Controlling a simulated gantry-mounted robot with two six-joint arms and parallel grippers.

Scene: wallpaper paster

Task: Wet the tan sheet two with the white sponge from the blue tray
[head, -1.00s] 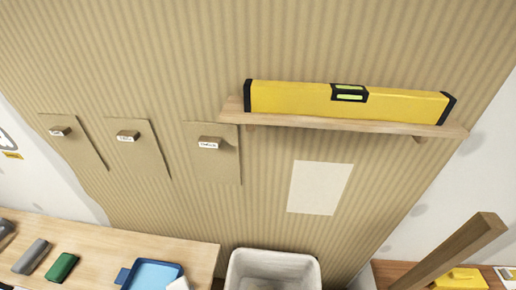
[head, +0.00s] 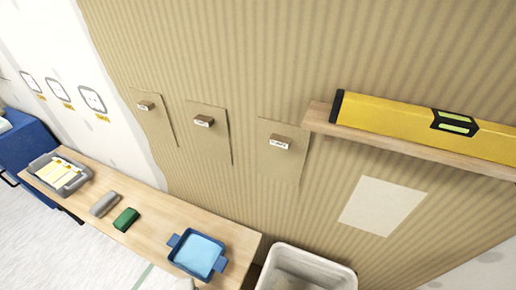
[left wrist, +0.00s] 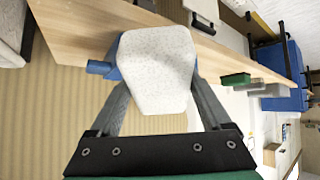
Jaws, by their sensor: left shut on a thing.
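My left gripper (left wrist: 154,75) is shut on the white sponge (left wrist: 155,60), which fills the middle of the left wrist view. In that view the blue tray (left wrist: 112,72) is partly hidden behind the sponge. In the head view the blue tray (head: 197,254) sits on the wooden table and holds light blue liquid. Three tan sheets with small labelled blocks hang on the ribbed wall: left (head: 155,120), middle (head: 212,145) and right (head: 280,165). Their labels are too small to read. A pale patch at the head view's bottom edge may be the sponge. My right gripper is out of view.
The wooden table (head: 150,227) also bears a green block (head: 125,219), a grey block (head: 104,204) and a grey tray (head: 82,182). A white bin (head: 340,272) stands right of it. A shelf (head: 410,148) with a yellow level (head: 390,115) juts from the wall.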

